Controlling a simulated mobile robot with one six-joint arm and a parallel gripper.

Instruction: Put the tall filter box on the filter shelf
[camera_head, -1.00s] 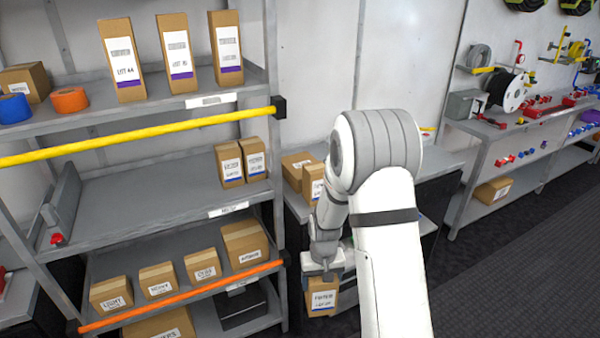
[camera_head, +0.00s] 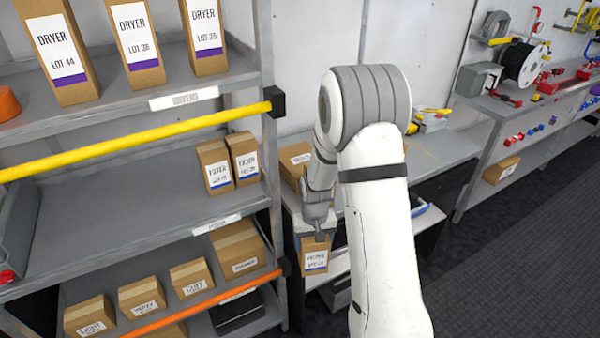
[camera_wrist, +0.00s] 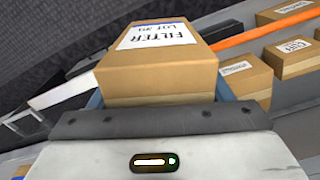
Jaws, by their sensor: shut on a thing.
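My gripper (camera_head: 316,232) is shut on a tall brown filter box (camera_head: 316,262) with a white label. In the head view the box hangs below the gripper, to the right of the rack and in front of a side table. In the wrist view the box (camera_wrist: 158,75) sits between the fingers, its label reading FILTER. The filter shelf (camera_head: 110,205) is the rack's middle level, left of my gripper. Two upright filter boxes, a left one (camera_head: 215,168) and a right one (camera_head: 245,159), stand at its right end. The held box is apart from the shelf.
A yellow bar (camera_head: 140,138) runs along the front above the filter shelf. An orange bar (camera_head: 215,299) crosses lower, before several small boxes. Dryer boxes (camera_head: 136,45) stand on the upper shelf. The filter shelf's middle is clear. A rack post (camera_head: 278,220) stands between gripper and shelf.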

